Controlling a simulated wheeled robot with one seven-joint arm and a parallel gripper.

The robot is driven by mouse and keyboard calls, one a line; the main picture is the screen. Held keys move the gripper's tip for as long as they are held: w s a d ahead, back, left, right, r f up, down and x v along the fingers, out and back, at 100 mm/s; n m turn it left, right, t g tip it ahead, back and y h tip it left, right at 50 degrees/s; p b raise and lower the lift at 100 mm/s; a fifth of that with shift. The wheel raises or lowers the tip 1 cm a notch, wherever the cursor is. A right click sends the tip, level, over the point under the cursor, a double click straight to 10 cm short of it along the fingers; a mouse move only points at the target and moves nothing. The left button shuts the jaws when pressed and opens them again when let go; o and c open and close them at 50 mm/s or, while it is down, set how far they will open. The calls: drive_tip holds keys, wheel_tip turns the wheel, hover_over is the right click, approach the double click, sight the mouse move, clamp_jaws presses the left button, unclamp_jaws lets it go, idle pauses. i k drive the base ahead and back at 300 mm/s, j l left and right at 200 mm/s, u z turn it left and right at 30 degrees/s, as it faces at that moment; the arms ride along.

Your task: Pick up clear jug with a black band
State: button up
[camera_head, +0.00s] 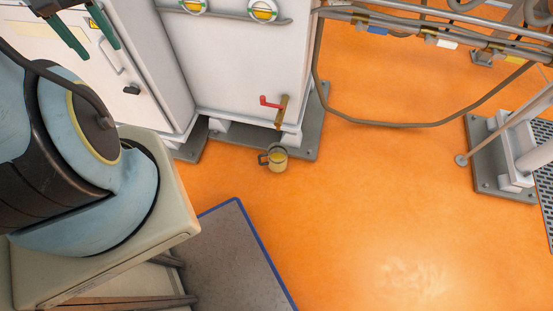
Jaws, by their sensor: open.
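The white cabinet (245,70) with the red tap handle (269,101) rises right behind the jug. A hanging cable (400,125) and pipes run at upper right. A grey mat (225,250) with a blue edge lies below left. Orange floor (370,210) is open to the right.

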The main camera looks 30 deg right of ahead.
sight(278, 154)
drive_tip(key=u, duration=0.45)
drive_tip(key=k+l+u, duration=0.15)
drive_tip(key=u, duration=0.2)
drive_tip(key=k+l+u, duration=0.3)
drive_tip(key=k+u, duration=0.1)
drive_tip(key=u, duration=0.25)
drive_tip(key=k+l+u, duration=0.1)
drive_tip(key=k, duration=0.4)
drive_tip(key=k+l+u, duration=0.15)
drive_tip(key=k, duration=0.35)
